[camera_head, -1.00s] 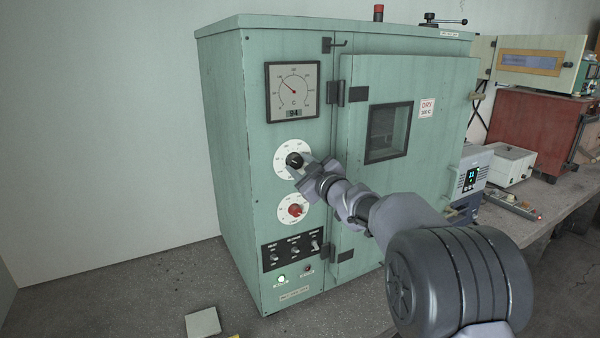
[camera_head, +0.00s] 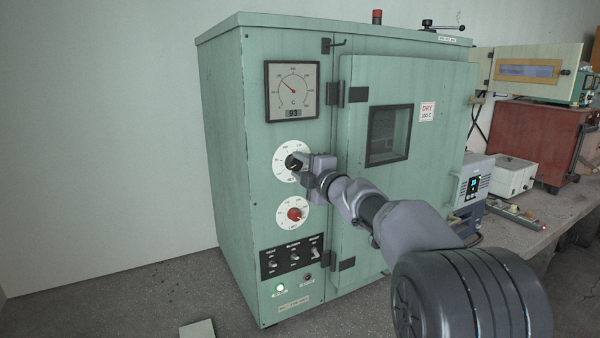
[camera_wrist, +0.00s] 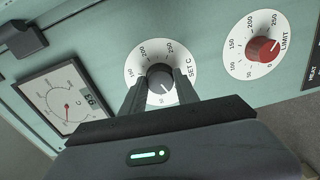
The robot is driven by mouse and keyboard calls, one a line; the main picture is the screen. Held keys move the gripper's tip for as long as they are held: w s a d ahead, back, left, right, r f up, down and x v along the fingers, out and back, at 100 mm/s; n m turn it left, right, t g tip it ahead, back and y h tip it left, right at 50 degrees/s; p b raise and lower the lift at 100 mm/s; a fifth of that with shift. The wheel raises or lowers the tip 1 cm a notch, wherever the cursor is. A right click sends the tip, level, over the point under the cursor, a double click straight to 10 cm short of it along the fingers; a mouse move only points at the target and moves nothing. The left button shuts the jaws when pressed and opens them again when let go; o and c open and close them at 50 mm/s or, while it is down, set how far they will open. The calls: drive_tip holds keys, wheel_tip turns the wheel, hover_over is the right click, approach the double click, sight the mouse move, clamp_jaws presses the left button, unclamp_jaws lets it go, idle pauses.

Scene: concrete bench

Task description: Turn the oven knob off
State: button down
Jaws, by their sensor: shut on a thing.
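In the wrist view, the two fingers of my gripper (camera_wrist: 160,90) are shut on the black knob, one on each side. A white mark shows on the knob's face. Below is a red knob (camera_head: 295,214) on a dial marked LIMIT, which also shows in the wrist view (camera_wrist: 262,50); my gripper is clear of it.
A temperature gauge (camera_head: 292,90) above the dials has a display reading 93. A switch panel (camera_head: 291,256) and a lit green lamp (camera_head: 280,287) sit below. The door hinges (camera_head: 357,94) are right of my gripper.

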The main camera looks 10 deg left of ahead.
drive_tip(key=shift+n+b, duration=0.5)
drive_tip(key=shift+n, duration=1)
drive_tip(key=c, duration=0.9)
unclamp_jaws()
drive_tip(key=v, duration=1.7)
drive_tip(key=shift+s+d, duration=0.2)
